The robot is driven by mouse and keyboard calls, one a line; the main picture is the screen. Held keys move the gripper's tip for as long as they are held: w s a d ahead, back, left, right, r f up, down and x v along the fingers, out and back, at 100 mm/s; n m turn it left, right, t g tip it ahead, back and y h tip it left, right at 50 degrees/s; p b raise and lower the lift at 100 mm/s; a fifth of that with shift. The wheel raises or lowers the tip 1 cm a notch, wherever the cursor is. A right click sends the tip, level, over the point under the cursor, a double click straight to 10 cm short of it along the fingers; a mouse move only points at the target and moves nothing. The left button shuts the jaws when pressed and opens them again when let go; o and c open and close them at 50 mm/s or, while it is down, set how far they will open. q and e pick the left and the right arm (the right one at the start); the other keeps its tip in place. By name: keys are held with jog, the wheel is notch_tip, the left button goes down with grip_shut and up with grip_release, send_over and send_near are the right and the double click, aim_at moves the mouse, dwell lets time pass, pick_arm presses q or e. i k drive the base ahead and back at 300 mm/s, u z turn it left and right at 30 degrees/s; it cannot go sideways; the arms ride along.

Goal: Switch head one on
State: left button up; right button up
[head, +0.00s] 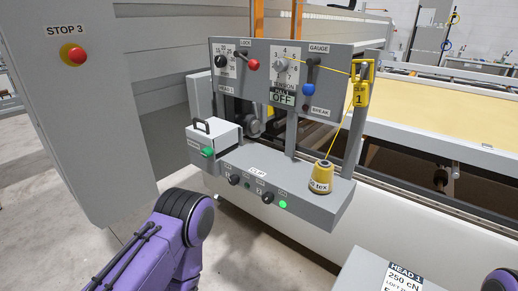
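The grey head unit (247,48) stands in the middle of the head view. Its upper panel carries a black knob dial (220,61), a red-knobbed lever (253,65) under "LOCK", a numbered dial (281,65), and a blue-knobbed lever (308,89) under "GAUGE". A small sign (284,98) reads "OFF" on its lower line. The lower shelf (300,215) has black switches (234,180) (267,198) and a lit green lamp (283,204) on its front; their labels are too small to read surely. Neither gripper shows; only purple arm parts of mine appear at the bottom.
A yellow thread cone (321,178) stands on the shelf, its thread running up to a yellow tag marked 1 (360,94). A white box with a green knob (213,142) sits left. A "HEAD 1, 250 cN" card (402,277) is lower right. A red stop button (75,54) is left.

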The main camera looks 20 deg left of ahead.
aim_at(234, 180)
jog(key=z, duration=0.55)
jog(key=k, duration=1.3)
jog(key=u, duration=0.25)
jog(key=i, duration=0.95)
jog(key=u, duration=0.35)
